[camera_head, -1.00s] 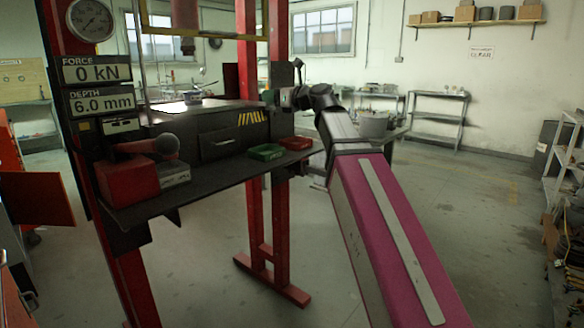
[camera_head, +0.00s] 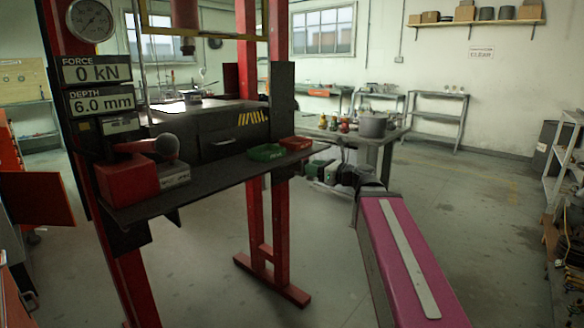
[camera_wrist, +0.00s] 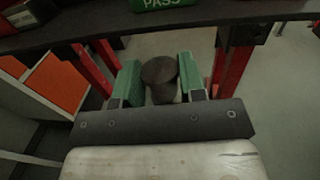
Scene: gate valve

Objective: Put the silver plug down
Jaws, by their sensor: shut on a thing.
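The silver plug (camera_wrist: 160,82) shows as a dull grey cylinder with its round end towards the wrist view. My gripper (camera_wrist: 159,82) is shut on it, with a green pad on each side. In the head view my gripper (camera_head: 318,169) is low, just right of the press shelf's right end; the plug is too small to make out there. The green tray (camera_head: 265,153) and the red tray (camera_head: 296,143) sit on the shelf. The green tray's PASS label (camera_wrist: 163,3) shows at the wrist view's top edge.
The dark shelf (camera_head: 215,177) of the red press frame runs across, its front edge (camera_wrist: 95,33) ahead of my gripper in the wrist view. A red block (camera_head: 128,181) and a grey block (camera_head: 174,175) stand at its left. A table (camera_head: 385,134) with a grey pot is behind.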

